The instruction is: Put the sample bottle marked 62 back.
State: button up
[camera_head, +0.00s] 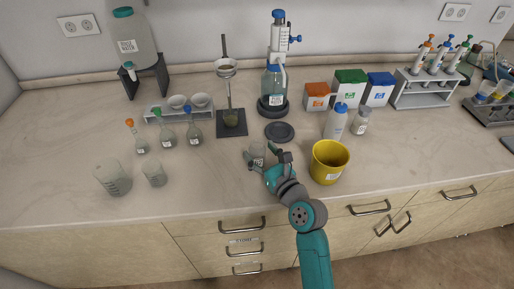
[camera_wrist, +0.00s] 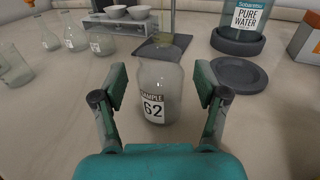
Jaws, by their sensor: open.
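The sample bottle marked 62 (camera_wrist: 156,88) is a clear glass bottle with a white "SAMPLE 62" label. It stands upright on the counter. In the head view the bottle (camera_head: 257,150) is partly hidden by my gripper (camera_head: 267,161). In the wrist view my gripper (camera_wrist: 158,92) is open, with one finger on each side of the bottle and gaps on both sides. Behind it lies a dark round disc (camera_wrist: 238,75), empty on top; the disc also shows in the head view (camera_head: 279,131).
A yellow bucket (camera_head: 329,163) stands close to the right of my arm. Beakers (camera_head: 113,178) and flasks (camera_head: 167,137) stand at the left. Behind are a funnel stand (camera_head: 231,129) and a pure water bottle (camera_head: 273,87). The front counter is clear.

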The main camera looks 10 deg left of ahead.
jog(key=v, duration=0.9)
jog(key=shift+s+d, duration=0.2)
jog(key=shift+s, duration=0.05)
